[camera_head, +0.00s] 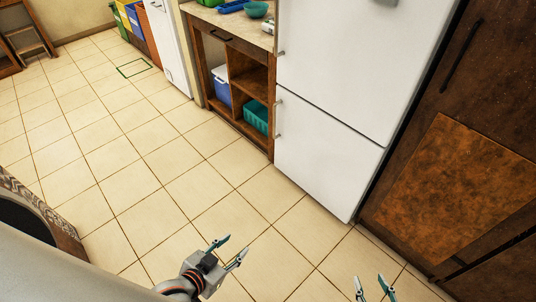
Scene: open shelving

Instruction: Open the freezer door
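A tall white fridge-freezer (345,70) stands at the upper right. Its lower door (322,150), which looks like the freezer door, is closed, and the upper door above it also looks closed. A slim handle (278,118) shows on the lower door's left edge. My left gripper (237,244) is open and empty over the floor, in front of the fridge-freezer and apart from it. My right gripper (369,277) is open and empty at the bottom edge, also apart from the door. Most of the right arm is out of view.
Wooden open shelving (240,75) with a teal basket (256,117) and a blue-and-white box (221,88) stands left of the fridge-freezer. A dark brown cabinet (460,180) stands close on its right. The tiled floor (160,190) in front is clear. Coloured bins (130,20) stand far back.

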